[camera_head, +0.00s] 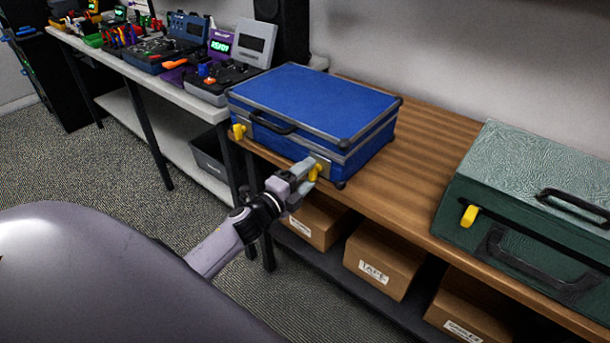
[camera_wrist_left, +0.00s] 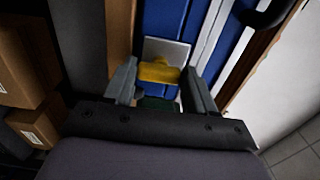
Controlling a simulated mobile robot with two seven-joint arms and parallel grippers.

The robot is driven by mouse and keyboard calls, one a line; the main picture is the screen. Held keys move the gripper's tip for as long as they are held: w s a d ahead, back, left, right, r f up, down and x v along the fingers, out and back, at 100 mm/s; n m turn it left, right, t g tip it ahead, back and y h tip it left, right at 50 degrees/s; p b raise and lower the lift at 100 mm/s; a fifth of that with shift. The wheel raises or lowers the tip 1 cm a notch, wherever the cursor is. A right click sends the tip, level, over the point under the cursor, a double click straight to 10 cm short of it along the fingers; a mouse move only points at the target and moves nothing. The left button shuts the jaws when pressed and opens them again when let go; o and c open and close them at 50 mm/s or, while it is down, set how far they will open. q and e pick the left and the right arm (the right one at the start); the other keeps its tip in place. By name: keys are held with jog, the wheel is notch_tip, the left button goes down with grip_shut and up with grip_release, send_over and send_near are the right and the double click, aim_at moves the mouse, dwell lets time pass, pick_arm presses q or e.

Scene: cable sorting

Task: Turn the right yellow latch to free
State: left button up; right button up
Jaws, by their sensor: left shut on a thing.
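A blue case (camera_head: 310,98) with dark edges lies closed on the wooden table, its black handle (camera_head: 272,124) facing me. The right yellow latch (camera_head: 315,173) is on its front near the right corner. My left gripper (camera_head: 306,176) is at this latch and shut on it. In the left wrist view the yellow latch (camera_wrist_left: 160,72) lies crosswise between the two grey fingers, in front of a pale metal plate (camera_wrist_left: 166,50). The left yellow latch (camera_head: 239,131) is at the case's front left. My right gripper is not in view.
A green case (camera_head: 530,190) with a yellow latch (camera_head: 469,215) stands on the wooden table (camera_head: 405,185) at right. Cardboard boxes (camera_head: 383,264) sit on the shelf below. A white bench (camera_head: 150,75) with tools and devices stands at left.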

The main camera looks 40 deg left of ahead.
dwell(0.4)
pick_arm(q)
jog(key=o, duration=1)
jog(key=shift+o, duration=0.2)
jog(key=s, duration=0.7)
jog(key=shift+a, duration=0.3)
jog(key=shift+s, duration=0.1)
